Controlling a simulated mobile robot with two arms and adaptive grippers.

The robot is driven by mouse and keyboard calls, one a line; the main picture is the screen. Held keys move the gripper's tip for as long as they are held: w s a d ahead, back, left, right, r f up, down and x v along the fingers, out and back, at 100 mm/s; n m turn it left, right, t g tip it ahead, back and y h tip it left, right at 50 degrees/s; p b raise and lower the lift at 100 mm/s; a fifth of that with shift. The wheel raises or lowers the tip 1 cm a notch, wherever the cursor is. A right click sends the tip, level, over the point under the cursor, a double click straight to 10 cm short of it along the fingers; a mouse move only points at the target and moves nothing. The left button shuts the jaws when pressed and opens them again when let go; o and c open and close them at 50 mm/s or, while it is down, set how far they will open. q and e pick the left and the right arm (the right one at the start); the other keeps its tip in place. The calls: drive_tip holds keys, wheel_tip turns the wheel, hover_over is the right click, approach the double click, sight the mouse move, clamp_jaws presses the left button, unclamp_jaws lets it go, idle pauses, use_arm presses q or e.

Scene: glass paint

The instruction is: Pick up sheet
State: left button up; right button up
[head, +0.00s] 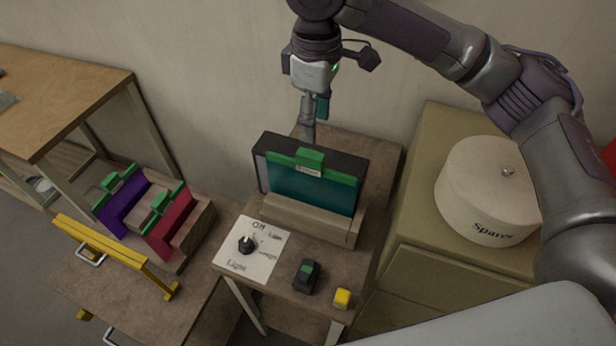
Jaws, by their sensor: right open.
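A teal sheet (313,190) with a green top clip (311,162) stands upright in a tan wooden holder (295,218), in front of a dark panel (268,150). A purple sheet (122,212) and a red sheet (168,228), each with a green clip, stand in a wooden rack (200,222) on the left. My right gripper (314,112) is open and points down above the back of the dark panel. It looks empty and apart from the green clip. My left gripper is not in view.
A card marked Light (262,255) with a black knob, a small black device (306,277) and a yellow block (342,298) occupy the table front. A yellow rail (115,252) edges the left stand. A round Spares box (487,190) sits on a cabinet at right.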

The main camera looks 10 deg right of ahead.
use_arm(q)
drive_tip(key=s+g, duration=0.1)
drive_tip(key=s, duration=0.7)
use_arm(e)
hover_over(310, 154)
drive_tip(key=s, duration=0.2)
drive_tip(key=f, duration=0.4)
drive_tip(key=shift+w+d+f+p, duration=0.15)
drive_tip(key=shift+w+d+p, duration=0.05)
drive_tip(key=shift+d+p, duration=0.15)
drive_tip(key=f, duration=0.1)
drive_tip(key=w+f+p, duration=0.1)
drive_tip(key=f, duration=0.1)
drive_tip(key=shift+w+a, duration=0.15)
drive_tip(key=shift+a, duration=0.1)
wheel_tip(310, 154, down, 2)
drive_tip(key=shift+w+f+p, duration=0.1)
drive_tip(key=shift+f+p, duration=0.15)
drive_tip(key=shift+p, duration=0.2)
drive_tip(key=shift+f, duration=0.45)
drive_tip(key=shift+c, duration=1.4)
drive_tip(key=c, duration=0.5)
clamp_jaws()
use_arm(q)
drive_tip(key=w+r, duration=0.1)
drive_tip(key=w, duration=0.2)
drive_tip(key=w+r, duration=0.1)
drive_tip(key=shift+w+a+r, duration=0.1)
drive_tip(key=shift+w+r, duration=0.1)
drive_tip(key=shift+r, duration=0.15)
